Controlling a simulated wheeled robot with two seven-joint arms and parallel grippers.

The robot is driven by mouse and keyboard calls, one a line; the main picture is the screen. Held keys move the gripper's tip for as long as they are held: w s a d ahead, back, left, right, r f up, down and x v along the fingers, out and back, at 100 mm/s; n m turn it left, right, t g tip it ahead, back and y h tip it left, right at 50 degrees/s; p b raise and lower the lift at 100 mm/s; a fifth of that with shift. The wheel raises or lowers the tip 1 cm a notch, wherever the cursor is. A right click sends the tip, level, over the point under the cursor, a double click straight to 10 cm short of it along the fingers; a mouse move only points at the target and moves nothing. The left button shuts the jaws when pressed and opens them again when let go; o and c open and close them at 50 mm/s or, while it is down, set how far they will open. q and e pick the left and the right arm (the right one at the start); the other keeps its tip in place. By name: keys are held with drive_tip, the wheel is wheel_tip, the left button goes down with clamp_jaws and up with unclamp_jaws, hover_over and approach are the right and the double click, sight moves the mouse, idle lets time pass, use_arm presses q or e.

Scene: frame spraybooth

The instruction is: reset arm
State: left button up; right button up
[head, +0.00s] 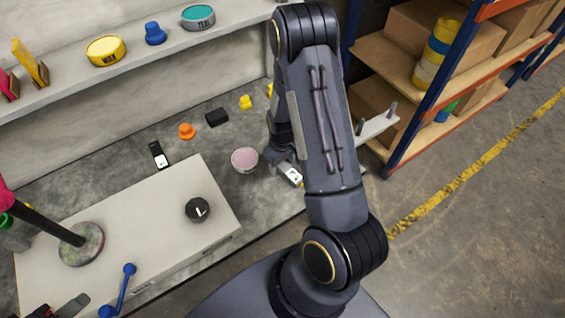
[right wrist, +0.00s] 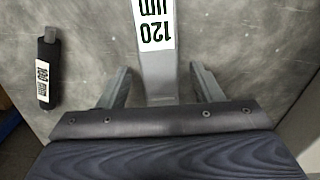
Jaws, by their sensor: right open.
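My right arm reaches down over the grey worktop in the head view, and its gripper (head: 282,163) is low over the worktop beside the pink-filled bowl (head: 245,160). In the right wrist view the gripper (right wrist: 163,84) is open, one finger on each side of a grey bar with a white "120 µm" label (right wrist: 154,25). The fingers appear apart from the bar. A white-labelled piece (head: 293,175) shows beside the gripper in the head view. I cannot make out my left gripper.
A dark labelled tool (right wrist: 46,72) lies left in the wrist view. A pale box (head: 160,215) carries a black knob (head: 198,209) and a mottled disc (head: 82,245). Orange (head: 186,131) and black (head: 216,117) pieces lie behind. Racking (head: 420,100) stands right.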

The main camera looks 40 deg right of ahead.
wheel_tip(320, 180, up, 7)
drive_tip(key=shift+r+p, duration=0.2)
drive_tip(key=shift+p, duration=0.25)
drive_tip(key=s+a+r+m+t+y+p, duration=0.1)
drive_tip(key=a+r+t+y+p, duration=0.2)
drive_tip(key=r, duration=0.9)
drive_tip(key=s+a+r+t+p, duration=0.1)
drive_tip(key=s+a+r, duration=0.4)
drive_tip(key=r, duration=0.5)
drive_tip(key=s+a+r+m+t+p, duration=0.1)
drive_tip(key=s+a+r+p, duration=0.3)
drive_tip(key=s+r, duration=0.6)
drive_tip(key=shift+a+t+y, duration=0.3)
drive_tip(key=shift+a+y, duration=0.1)
drive_tip(key=shift+a, duration=0.55)
